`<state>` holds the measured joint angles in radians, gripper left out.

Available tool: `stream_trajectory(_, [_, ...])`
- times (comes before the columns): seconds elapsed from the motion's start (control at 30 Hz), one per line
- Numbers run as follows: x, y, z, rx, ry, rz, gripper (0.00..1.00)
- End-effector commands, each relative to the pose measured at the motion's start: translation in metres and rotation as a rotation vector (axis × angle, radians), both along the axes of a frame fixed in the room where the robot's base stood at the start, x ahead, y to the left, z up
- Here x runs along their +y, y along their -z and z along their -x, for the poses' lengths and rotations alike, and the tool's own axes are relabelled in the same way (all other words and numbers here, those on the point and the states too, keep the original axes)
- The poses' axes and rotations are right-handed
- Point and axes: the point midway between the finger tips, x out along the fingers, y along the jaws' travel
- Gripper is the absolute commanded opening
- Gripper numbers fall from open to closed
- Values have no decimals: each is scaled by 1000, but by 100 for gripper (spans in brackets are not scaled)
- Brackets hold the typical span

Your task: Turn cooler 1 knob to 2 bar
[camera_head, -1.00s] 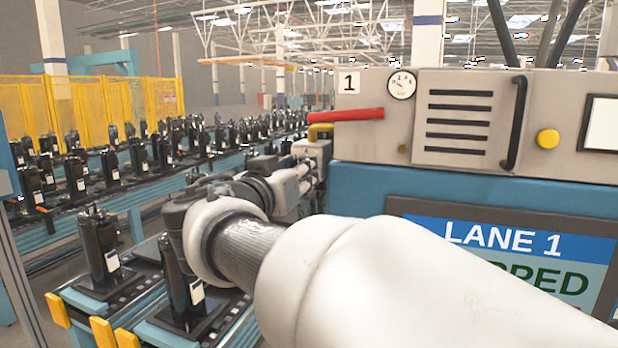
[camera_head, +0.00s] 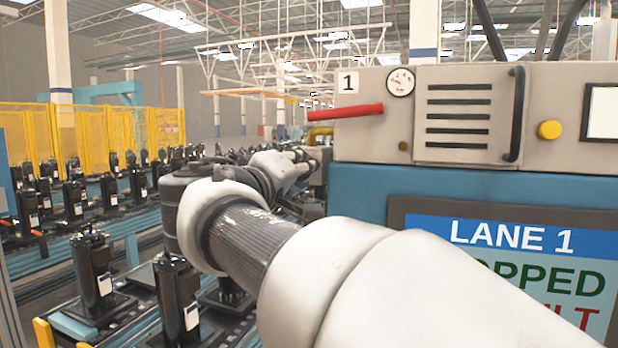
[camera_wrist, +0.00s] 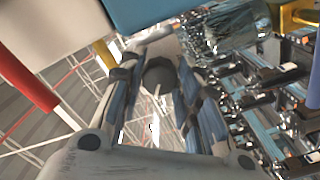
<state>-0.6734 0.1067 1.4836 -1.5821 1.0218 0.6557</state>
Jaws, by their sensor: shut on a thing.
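Cooler 1 is the beige and blue cabinet (camera_head: 372,142) at the right of the head view, with a "1" label (camera_head: 347,82). Its round white gauge (camera_head: 401,82) sits beside the label; the needle is too small to read surely. In the wrist view my gripper (camera_wrist: 157,70) has its two fingers on either side of a dark round knob (camera_wrist: 160,74) and is shut on it. The knob's marks cannot be made out.
A red lever handle (camera_head: 345,113) sticks out left from the cabinet, above my wrist. A yellow pipe (camera_head: 319,132) is close by. Conveyors with several black compressors (camera_head: 178,290) fill the left. A "LANE 1" screen (camera_head: 512,232) is at lower right.

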Motion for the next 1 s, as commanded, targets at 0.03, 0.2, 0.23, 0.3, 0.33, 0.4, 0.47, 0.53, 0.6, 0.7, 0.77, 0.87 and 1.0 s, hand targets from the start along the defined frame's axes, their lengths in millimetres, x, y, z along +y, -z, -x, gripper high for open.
stream_trajectory(0.03, [0, -1, 0, 6, 0, 22, 7])
stream_trajectory(0.2, [0, -1, 0, 27, 0, 82, 7])
stream_trajectory(0.23, [0, -1, 0, 30, 0, 89, 7])
stream_trajectory(0.3, [0, -1, 0, 34, 0, 101, 7])
stream_trajectory(0.33, [0, -1, 0, 36, 0, 106, 7])
stream_trajectory(0.4, [0, -2, 0, 38, 0, 114, 7])
stream_trajectory(0.47, [0, -2, 0, 40, 0, 118, 7])
stream_trajectory(0.53, [0, -2, 0, 40, 0, 119, 7])
stream_trajectory(0.6, [0, -2, 0, 40, 0, 119, 7])
stream_trajectory(0.7, [0, -2, 0, 40, 0, 119, 7])
stream_trajectory(0.77, [0, -2, 0, 40, 0, 119, 7])
stream_trajectory(0.87, [0, -1, 0, 40, 0, 118, 34])
stream_trajectory(1.0, [0, -1, 0, 41, 0, 118, 43])
